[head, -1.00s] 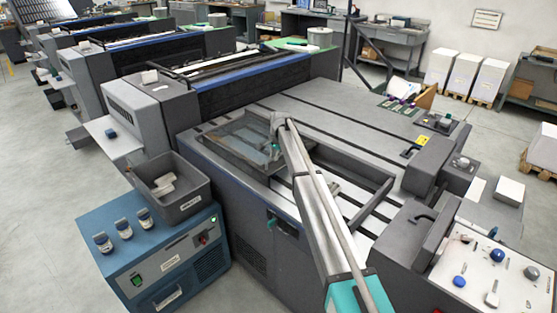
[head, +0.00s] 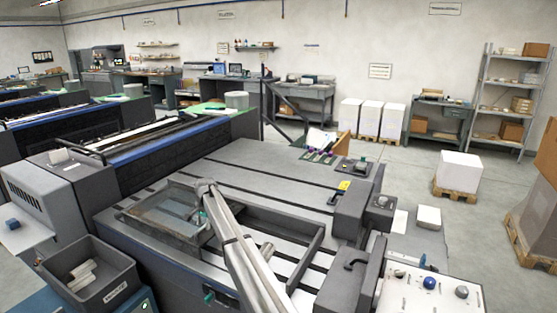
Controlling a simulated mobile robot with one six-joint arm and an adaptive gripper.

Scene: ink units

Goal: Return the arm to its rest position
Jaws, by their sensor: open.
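My arm reaches up from the bottom edge in the head view, over the front of the grey machine. Its far end bends down at the clear-walled tray (head: 150,222). My gripper (head: 199,228) is small and mostly hidden behind my arm there, near the tray's right end. Its fingertips do not show clearly, and I see nothing held in it. I cannot tell whether it touches the tray.
The grey machine (head: 265,170) has a flat slotted bed. A grey bin (head: 118,290) with pale pieces stands at lower left. A panel with knobs (head: 405,295) is at lower right. Wrapped stacks on pallets (head: 460,172) stand on the floor at right, with open floor around them.

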